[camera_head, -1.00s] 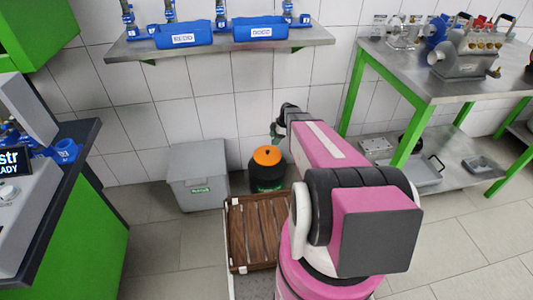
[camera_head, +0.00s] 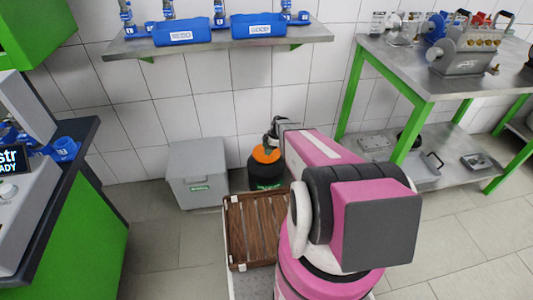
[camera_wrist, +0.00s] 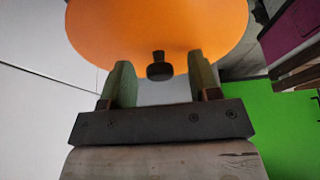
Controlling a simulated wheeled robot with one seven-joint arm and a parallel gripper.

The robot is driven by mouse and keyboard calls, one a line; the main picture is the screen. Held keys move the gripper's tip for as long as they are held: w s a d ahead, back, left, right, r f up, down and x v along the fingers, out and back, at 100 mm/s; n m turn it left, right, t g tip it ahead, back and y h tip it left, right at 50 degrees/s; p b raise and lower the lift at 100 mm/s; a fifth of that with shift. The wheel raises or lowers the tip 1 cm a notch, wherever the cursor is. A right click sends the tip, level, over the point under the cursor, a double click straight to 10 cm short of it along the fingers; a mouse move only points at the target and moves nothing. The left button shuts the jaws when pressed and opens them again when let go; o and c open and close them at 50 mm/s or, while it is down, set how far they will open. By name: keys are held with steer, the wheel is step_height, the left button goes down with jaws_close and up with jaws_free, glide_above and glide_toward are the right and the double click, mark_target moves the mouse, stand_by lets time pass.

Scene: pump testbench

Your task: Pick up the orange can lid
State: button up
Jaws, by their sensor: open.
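The orange can lid (camera_head: 264,155) lies on top of a black can (camera_head: 266,176) standing on the floor by the wall. Whether the fingertips touch the lid I cannot tell.
A grey bin (camera_head: 198,174) stands close left of the can. A brown slatted wooden crate (camera_head: 257,228) is in front of it. A wall shelf (camera_head: 215,41) with blue bins is above. A green-legged workbench (camera_head: 421,80) is to the right.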

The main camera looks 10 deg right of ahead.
steer(key=c, duration=1)
steer(key=shift+r, duration=0.1)
